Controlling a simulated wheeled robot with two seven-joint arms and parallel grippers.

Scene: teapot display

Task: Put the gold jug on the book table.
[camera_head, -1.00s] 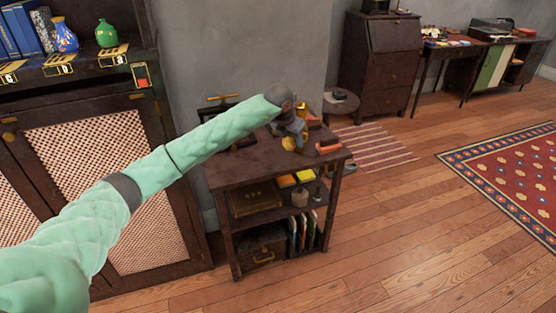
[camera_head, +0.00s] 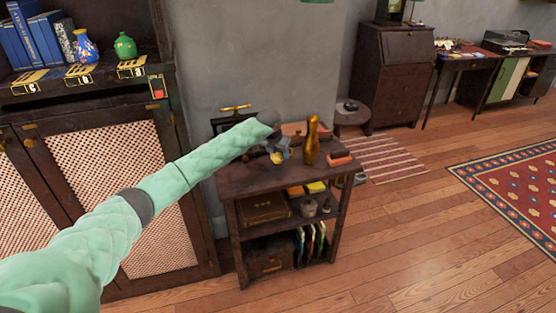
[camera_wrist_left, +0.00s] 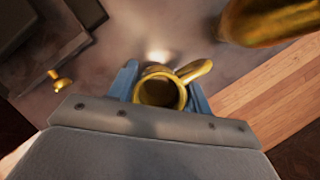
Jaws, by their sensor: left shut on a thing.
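The gold jug (camera_head: 280,157) is small and mostly hidden by my left gripper (camera_head: 277,149) in the head view. In the left wrist view I look down into the open mouth of the jug (camera_wrist_left: 160,92), with its handle toward the upper right. The blue fingers of my left gripper (camera_wrist_left: 163,88) are shut on it, one on each side. The jug is at the top of the dark wooden book table (camera_head: 237,181); I cannot tell whether its base touches. My right gripper is not in view.
A tall gold pin-shaped piece (camera_head: 312,140) stands just right of the jug and shows large in the wrist view (camera_wrist_left: 268,18). Red-brown books (camera_head: 340,158) lie at the table's right edge. A dark cabinet (camera_head: 110,180) stands on the left.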

